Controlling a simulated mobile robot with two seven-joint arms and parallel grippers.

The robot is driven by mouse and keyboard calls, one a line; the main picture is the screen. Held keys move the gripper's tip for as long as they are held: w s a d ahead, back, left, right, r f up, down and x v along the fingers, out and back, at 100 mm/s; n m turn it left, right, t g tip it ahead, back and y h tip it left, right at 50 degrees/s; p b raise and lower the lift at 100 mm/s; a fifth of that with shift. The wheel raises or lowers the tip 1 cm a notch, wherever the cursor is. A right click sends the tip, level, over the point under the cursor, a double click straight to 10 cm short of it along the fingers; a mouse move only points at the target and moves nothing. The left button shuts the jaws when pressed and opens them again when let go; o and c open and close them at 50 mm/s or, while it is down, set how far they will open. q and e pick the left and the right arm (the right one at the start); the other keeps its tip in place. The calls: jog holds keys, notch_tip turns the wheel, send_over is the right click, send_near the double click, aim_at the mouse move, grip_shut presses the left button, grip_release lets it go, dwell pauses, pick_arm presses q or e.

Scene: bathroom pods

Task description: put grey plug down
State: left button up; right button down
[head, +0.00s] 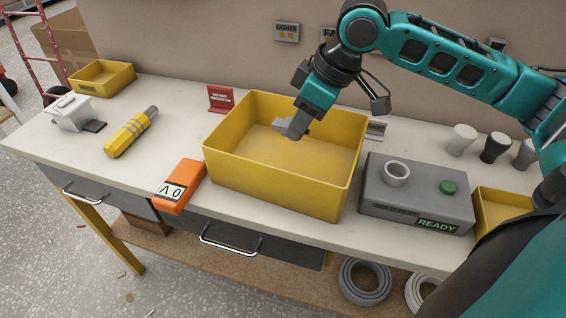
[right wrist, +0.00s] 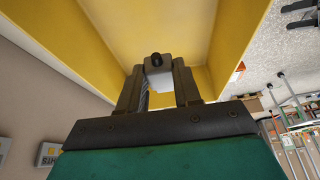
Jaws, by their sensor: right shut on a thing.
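My right gripper (head: 293,122) reaches down over the large yellow bin (head: 262,182), with its fingertips inside the rim outline. It is shut on a light grey plug, which is mostly hidden by the fingers in the head view. In the right wrist view the plug (right wrist: 159,80) sits between the two fingers of my right gripper (right wrist: 157,90), with a small dark round end showing. The bin's yellow inside lies beyond it. I cannot tell whether the plug touches the bin floor. My left gripper is not in view.
A grey box with a ring and READY display (head: 415,194) stands right of the bin. Several plugs (head: 495,143) stand behind it. A smaller yellow bin (head: 500,212) is at right.

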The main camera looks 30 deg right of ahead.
aim_at(293, 167)
notch_tip(293, 167, down, 3)
jog(key=shift+d+f+b, duration=0.1)
jog(key=shift+b, duration=0.2)
jog(key=shift+s+f, duration=0.1)
jog(key=shift+f, duration=0.5)
notch_tip(293, 167, down, 4)
jog(key=shift+r+b, duration=0.1)
jog(key=shift+b, duration=0.6)
jog(key=shift+f, duration=0.25)
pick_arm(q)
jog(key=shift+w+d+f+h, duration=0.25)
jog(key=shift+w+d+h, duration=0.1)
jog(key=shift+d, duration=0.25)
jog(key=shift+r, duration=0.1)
pick_arm(e)
jog(key=c, duration=0.8)
grip_release()
jog(key=shift+f, duration=0.1)
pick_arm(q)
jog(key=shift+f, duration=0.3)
